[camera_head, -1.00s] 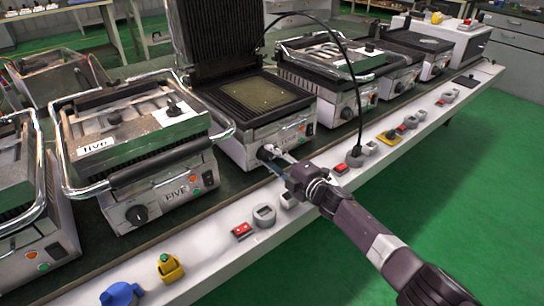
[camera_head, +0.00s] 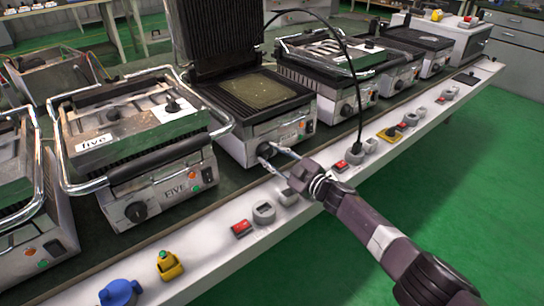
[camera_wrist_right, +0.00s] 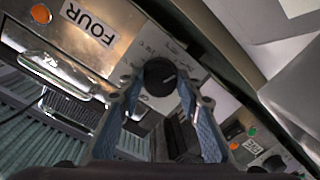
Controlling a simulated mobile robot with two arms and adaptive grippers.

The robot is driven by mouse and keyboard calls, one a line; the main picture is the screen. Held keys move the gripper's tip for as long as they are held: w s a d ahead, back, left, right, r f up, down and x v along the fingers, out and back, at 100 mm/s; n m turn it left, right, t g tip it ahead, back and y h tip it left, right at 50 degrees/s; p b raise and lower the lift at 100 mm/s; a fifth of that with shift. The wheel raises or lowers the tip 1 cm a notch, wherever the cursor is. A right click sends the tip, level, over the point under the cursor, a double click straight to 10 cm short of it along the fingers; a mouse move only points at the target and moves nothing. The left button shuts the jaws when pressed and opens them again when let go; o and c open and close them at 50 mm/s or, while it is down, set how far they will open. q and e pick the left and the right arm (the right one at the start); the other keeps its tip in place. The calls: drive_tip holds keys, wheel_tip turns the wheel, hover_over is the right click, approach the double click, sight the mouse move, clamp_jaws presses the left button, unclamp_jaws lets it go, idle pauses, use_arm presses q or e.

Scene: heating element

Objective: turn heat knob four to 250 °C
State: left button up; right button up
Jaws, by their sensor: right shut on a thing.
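Heat knob four is a round black knob (camera_head: 264,150) on the front of the open grill (camera_head: 238,141). It also shows in the right wrist view (camera_wrist_right: 158,75), with a light pointer mark and scale marks around it that are too small to read. The label FOUR (camera_wrist_right: 88,23) is beside it. My right gripper (camera_head: 269,155) reaches the knob from the front. Its two blue-padded fingers (camera_wrist_right: 158,88) are on either side of the knob, shut on it. My left gripper is not in view.
Grill five (camera_head: 137,148), with its lid down, stands left of grill four, and more grills (camera_head: 330,67) stand to the right. A white ledge (camera_head: 215,252) with switches and plugs runs along the front. A black cable (camera_head: 357,105) hangs close to my right arm. The green floor is clear.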

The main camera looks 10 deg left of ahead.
idle(0.4)
drive_tip(key=o, duration=1.2)
drive_tip(key=shift+c, duration=0.2)
drive_tip(key=shift+d, duration=0.1)
drive_tip(key=shift+s+d, duration=0.2)
drive_tip(key=shift+d, duration=0.2)
drive_tip(key=shift+v, duration=5.5)
drive_tip(key=shift+s+f, duration=0.1)
